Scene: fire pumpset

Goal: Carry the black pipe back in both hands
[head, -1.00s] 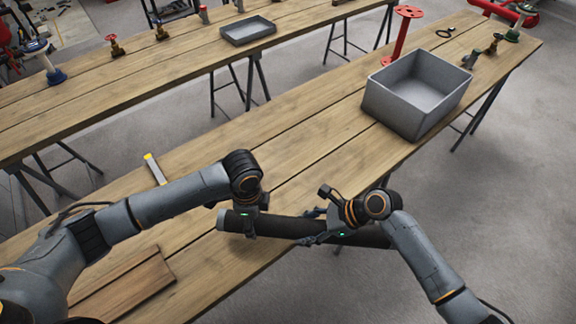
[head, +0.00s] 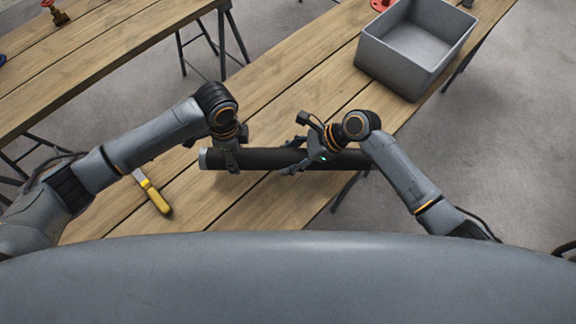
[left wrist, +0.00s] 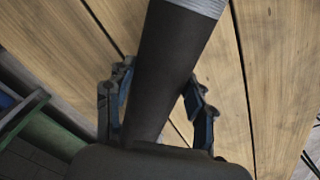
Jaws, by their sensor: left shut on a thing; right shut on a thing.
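The black pipe (head: 262,158) lies level across the front of me in the head view, over the near wooden table. Its left end has a grey metal band. My left gripper (head: 231,160) is shut on the pipe near that banded end. My right gripper (head: 305,157) is shut on the pipe right of its middle. The left wrist view shows the pipe (left wrist: 167,70) running between the two fingers of my left gripper (left wrist: 160,108). Whether the pipe touches the table is hard to tell.
The near wooden table (head: 285,90) holds a grey open bin (head: 400,72) at its far right. A yellow-handled tool (head: 153,192) lies left of the pipe. Another wooden table (head: 100,60) stands at the upper left. Grey floor (head: 450,150) is clear at right.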

